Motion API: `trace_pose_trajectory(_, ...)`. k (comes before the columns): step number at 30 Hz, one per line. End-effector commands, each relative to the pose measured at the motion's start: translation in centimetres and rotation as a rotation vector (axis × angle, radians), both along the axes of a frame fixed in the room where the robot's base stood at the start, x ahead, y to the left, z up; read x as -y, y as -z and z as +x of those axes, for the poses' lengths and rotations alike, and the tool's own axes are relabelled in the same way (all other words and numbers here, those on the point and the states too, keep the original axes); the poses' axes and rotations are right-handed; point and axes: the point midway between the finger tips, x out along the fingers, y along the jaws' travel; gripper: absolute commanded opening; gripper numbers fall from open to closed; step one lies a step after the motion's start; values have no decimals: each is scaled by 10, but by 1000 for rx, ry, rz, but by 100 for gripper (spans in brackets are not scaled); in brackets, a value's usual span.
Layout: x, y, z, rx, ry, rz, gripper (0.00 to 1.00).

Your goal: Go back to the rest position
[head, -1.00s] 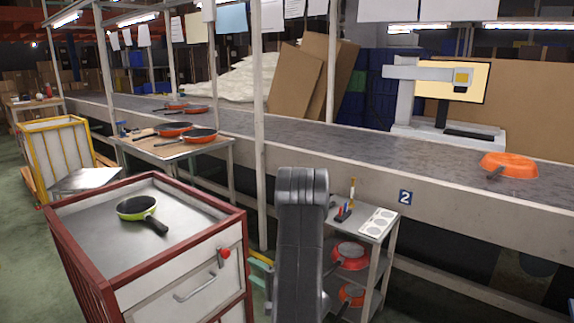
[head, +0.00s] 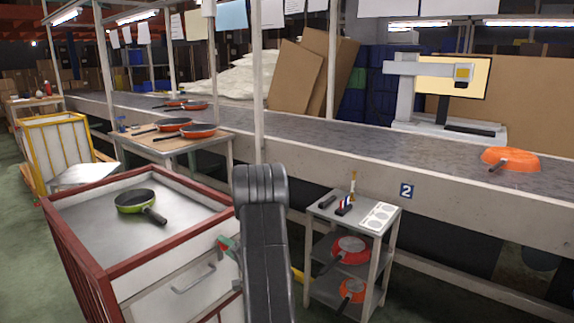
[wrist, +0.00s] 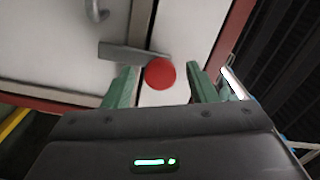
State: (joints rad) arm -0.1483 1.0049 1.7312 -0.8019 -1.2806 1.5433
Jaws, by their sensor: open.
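My gripper (wrist: 161,68) shows in the wrist view with two green fingers spread apart. A red knob (wrist: 160,75) on a grey lever (wrist: 125,53) appears between the fingers, with gaps on both sides; how far ahead it lies is unclear. The knob belongs to the front of the red-framed cart (head: 105,262). In the head view my dark arm (head: 262,235) stands at the cart's right corner and hides most of the gripper. A bit of green finger shows beside the knob there.
A green pan (head: 134,200) lies on the cart top. A small shelf trolley (head: 385,262) with red pans stands right of my arm. The conveyor (head: 340,138) runs behind, carrying an orange pan (head: 512,160). A side table (head: 205,150) holds more pans.

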Motion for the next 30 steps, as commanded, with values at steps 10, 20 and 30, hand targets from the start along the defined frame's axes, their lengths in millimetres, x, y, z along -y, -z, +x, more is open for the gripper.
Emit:
trace_pose_trajectory(10,0,4,0,250,0,-194,52)
trace_pose_trajectory(20,0,4,0,494,0,-384,52)
trace_pose_trajectory(30,0,5,0,735,0,-571,52)
